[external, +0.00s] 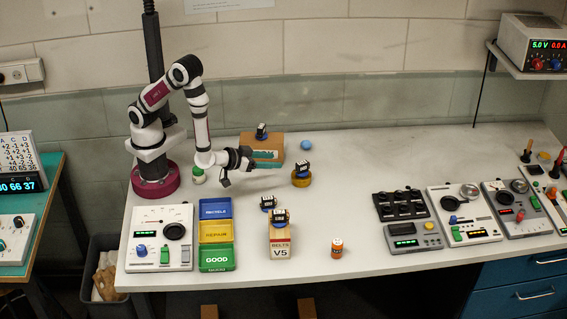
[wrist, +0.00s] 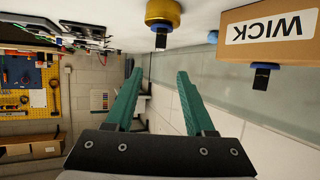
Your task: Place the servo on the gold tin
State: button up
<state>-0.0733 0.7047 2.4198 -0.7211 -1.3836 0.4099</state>
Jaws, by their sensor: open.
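A gold tin (external: 301,181) stands on the bench right of my gripper in the external view, with a small black-and-white servo (external: 302,167) on its top. The wrist view is upside down; there the gold tin (wrist: 163,12) is at the top edge, with the dark servo (wrist: 160,41) on it. Similar servos sit on the cardboard box (external: 262,131), on the V5 box (external: 279,215) and just behind that box (external: 267,202). My gripper (wrist: 158,78) is open and empty, its teal fingers apart. It points sideways low over the bench, apart from the tin.
The cardboard box (wrist: 270,38) marked WICK stands close by. A blue ball (external: 306,145) lies behind the tin.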

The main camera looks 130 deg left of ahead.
jog(key=w+d+r+m+t+h, duration=0.25)
jog(key=w+d+m+h, duration=0.35)
jog(key=d, duration=0.4)
jog(key=s+d+r+m+g+h, duration=0.1)
jog(key=s+d+r+m+h, duration=0.1)
jog(key=s+d+m+h, duration=0.3)
jog(key=s+d+r+m+g+h, duration=0.1)
jog(key=d+r+h, duration=0.1)
jog(key=d, duration=0.5)
jog(key=s+a+r+m+g+y, duration=0.1)
jog(key=s+a+r+m+g, duration=0.1)
jog(key=s, duration=0.8)
jog(key=s+a+r+m+g+y, duration=0.1)
jog(key=s+m, duration=0.4)
jog(key=s, duration=0.5)
notch_tip(320, 180, up, 2)
jog(key=a+g, duration=0.1)
jog(key=g, duration=0.1)
jog(key=shift+a+g, duration=0.2)
jog(key=shift+g, duration=0.15)
